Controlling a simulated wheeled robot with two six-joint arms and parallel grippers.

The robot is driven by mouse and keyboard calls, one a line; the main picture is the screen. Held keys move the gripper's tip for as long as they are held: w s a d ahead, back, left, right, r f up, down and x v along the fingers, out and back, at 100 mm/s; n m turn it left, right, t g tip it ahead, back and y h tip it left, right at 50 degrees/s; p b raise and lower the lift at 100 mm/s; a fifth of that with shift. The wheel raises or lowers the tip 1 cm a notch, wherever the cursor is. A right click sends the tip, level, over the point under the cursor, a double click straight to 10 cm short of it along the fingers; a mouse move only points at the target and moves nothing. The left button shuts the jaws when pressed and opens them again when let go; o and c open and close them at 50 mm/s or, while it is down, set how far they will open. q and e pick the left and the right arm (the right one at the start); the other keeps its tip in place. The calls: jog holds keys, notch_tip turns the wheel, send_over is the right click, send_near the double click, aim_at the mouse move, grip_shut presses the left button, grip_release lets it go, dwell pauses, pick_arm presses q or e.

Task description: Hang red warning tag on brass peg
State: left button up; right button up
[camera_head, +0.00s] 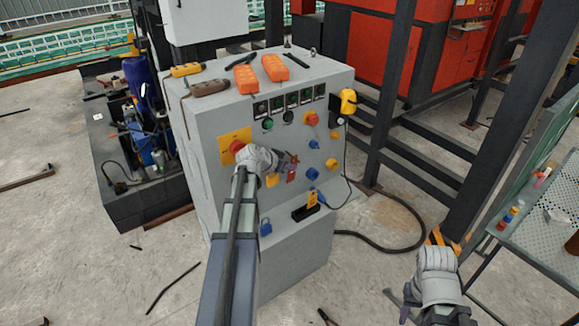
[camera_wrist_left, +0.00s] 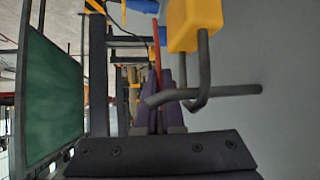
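The red warning tag (camera_head: 291,175) is at the fingertips of my left gripper (camera_head: 287,161), in front of the grey control cabinet. In the left wrist view the tag (camera_wrist_left: 157,50) is a thin red strip, seen nearly edge-on, between the close fingers of the left gripper (camera_wrist_left: 163,95). A yellow block with bent grey bars (camera_wrist_left: 196,25) is close beside the fingers there. I cannot pick out the brass peg with certainty. My right gripper (camera_head: 443,240) is low at the right, away from the cabinet; its fingers are unclear.
The cabinet face (camera_head: 222,175) carries buttons, knobs and a blue padlock (camera_head: 265,227). A black holder (camera_head: 305,213) with a yellow tag (camera_head: 312,198) is on the lower ledge. Orange devices (camera_head: 274,68) lie on top. A perforated table (camera_head: 545,225) stands at right.

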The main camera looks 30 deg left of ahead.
pick_arm(q)
jog(key=o, duration=0.5)
jog(key=shift+o, duration=0.2)
jog(key=p+v, duration=0.4)
jog(key=v, duration=0.3)
jog(key=shift+s+r+p, duration=0.25)
jog(key=shift+s+p, duration=0.05)
jog(key=shift+p, duration=0.1)
jog(key=shift+a, duration=0.15)
